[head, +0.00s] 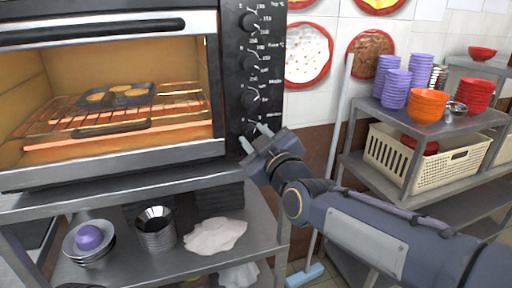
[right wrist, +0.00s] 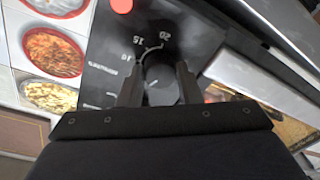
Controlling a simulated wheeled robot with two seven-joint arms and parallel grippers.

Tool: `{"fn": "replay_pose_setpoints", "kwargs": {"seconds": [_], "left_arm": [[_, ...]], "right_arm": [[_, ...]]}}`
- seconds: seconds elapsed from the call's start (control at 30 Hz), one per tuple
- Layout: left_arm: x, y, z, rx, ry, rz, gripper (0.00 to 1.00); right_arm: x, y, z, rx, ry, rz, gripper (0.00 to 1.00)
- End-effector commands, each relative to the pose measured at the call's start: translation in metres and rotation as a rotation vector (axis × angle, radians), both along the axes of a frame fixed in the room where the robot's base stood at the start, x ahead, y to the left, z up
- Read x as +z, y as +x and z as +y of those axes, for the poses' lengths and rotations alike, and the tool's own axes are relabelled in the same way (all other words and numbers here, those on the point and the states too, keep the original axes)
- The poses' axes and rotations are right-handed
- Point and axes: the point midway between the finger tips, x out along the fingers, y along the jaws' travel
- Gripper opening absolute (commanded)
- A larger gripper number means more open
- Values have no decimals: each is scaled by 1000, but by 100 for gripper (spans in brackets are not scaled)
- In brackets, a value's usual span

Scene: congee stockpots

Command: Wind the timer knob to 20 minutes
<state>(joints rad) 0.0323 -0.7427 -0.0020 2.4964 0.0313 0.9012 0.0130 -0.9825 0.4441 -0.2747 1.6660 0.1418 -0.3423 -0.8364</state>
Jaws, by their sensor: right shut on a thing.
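The oven (head: 110,165) stands on a metal shelf at the left of the head view, with a column of black knobs on its right panel. My right gripper (head: 257,136) reaches the lowest knob, the timer knob, which it largely hides in the head view. In the right wrist view the timer knob (right wrist: 158,74) sits between the two fingers of my right gripper (right wrist: 158,84), shut on it. Dial marks 10, 15 and 20 show around it; I cannot tell the knob's exact setting. My left gripper is not in view.
The oven's inside glows, with a dark baking tray (head: 115,95) on its rack. Below are bowls (head: 90,243), metal cups (head: 155,230) and a cloth (head: 215,236). At right, a shelf (head: 430,122) holds stacked purple cups (head: 396,88), orange bowls (head: 428,105) and a cream basket (head: 425,165).

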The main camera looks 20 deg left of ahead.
Motion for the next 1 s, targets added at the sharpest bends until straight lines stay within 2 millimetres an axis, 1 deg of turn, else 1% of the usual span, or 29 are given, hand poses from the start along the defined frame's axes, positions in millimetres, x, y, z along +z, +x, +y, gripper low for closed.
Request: {"fn": "replay_pose_setpoints", "kwargs": {"seconds": [0.03, 0.3, 1.0], "left_arm": [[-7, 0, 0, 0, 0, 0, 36], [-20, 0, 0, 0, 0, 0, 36], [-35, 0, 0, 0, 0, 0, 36]], "right_arm": [[-5, 0, 0, 1, 37, 28, 9], [-4, -1, 1, 1, 249, 172, 9], [-4, -1, 2, 0, 800, 545, 9]]}}
